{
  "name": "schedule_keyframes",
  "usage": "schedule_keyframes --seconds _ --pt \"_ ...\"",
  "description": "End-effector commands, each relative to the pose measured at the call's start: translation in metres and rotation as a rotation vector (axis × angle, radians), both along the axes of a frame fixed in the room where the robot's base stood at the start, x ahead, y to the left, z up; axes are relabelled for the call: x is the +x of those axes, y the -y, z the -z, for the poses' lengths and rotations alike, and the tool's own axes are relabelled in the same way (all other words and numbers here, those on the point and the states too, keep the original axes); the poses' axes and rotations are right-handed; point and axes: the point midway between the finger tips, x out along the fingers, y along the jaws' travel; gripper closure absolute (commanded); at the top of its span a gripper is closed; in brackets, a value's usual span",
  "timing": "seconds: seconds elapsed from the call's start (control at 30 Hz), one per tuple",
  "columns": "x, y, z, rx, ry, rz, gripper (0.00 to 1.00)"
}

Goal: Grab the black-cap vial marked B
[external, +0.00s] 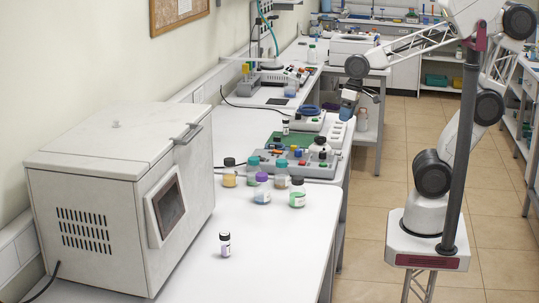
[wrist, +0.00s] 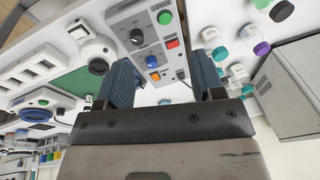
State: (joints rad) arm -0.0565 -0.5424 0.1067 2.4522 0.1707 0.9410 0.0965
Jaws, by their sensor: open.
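A small vial with a dark cap and a white label (external: 224,245) stands upright, alone, on the white bench in front of the oven-like box. Two other black-capped jars stand in the cluster behind it: one with yellow contents (external: 229,174) and one with green contents (external: 297,193). Another small black-capped vial (external: 285,127) stands farther back by the instruments. No letter B is readable on any label. My gripper (external: 345,112) hangs over the far right bench edge, well away from the lone vial. In the wrist view its jaws (wrist: 163,72) are apart and empty, above a control box.
The white box (external: 100,220) fills the left of the bench. Teal-capped and purple-capped jars (external: 262,188) stand behind the lone vial; such jars also show in the wrist view (wrist: 262,48). The grey control box (external: 315,163) lies beyond them. The bench around the lone vial is clear.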

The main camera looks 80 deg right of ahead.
Motion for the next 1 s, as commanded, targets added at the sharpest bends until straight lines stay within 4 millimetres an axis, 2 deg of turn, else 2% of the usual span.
schedule_keyframes --seconds 0.1,0.53,1.0 --pt "0.025 -0.027 0.001 0.083 -0.041 0.042 0.38" --pt "0.106 -0.135 0.006 0.372 -0.222 0.231 0.38" --pt "0.184 -0.267 0.032 0.621 -0.479 0.466 0.38"
